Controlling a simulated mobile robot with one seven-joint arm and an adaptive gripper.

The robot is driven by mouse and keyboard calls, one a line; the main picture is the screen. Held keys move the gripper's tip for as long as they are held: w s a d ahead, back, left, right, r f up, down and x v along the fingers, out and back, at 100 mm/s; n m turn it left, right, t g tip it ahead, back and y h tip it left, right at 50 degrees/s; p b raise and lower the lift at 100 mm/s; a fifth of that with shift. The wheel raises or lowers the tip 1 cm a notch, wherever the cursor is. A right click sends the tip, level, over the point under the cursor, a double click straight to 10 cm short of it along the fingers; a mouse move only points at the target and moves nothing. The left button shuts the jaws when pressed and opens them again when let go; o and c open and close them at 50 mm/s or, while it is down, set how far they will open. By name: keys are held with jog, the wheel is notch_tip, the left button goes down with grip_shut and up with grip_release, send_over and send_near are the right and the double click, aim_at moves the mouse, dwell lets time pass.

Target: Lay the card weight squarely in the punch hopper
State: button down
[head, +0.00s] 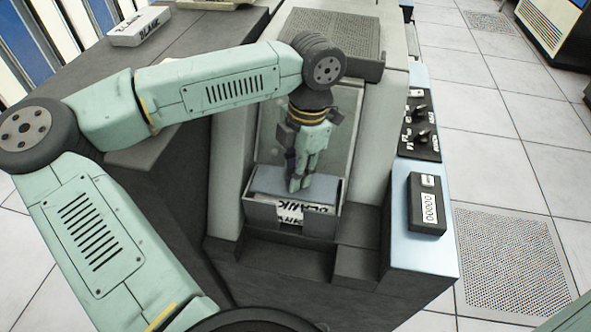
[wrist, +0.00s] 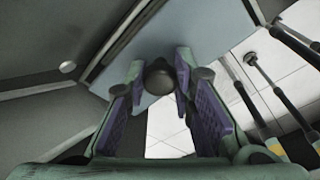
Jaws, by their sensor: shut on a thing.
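The card weight (head: 268,180) is a flat blue-grey plate at the mouth of the punch hopper (head: 322,223), above white cards marked BLANK (head: 290,212). My gripper (head: 299,185) points down over the hopper and is shut on the weight's dark round knob, which shows between the purple finger pads (wrist: 165,76) in the wrist view. The plate (wrist: 215,38) spreads beyond the fingertips there. My fingers hide part of the plate in the head view. I cannot tell whether its underside touches the cards or whether all its edges are inside the hopper walls.
A control panel with knobs (head: 420,125) and a counter box (head: 428,203) stand on the right. A box of blank cards (head: 139,26) sits at the back left. A sloped glassy panel rises behind the hopper, and a dark step lies in front.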

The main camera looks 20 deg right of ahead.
jog(key=shift+f, duration=0.2)
jog(key=shift+f+b, duration=1.85)
jog(key=shift+b, duration=0.3)
jog(key=c, duration=1.3)
grip_release()
notch_tip(320, 180, up, 12)
jog(key=d, duration=0.1)
jog(key=shift+w+d, duration=0.2)
jog(key=shift+d, duration=0.15)
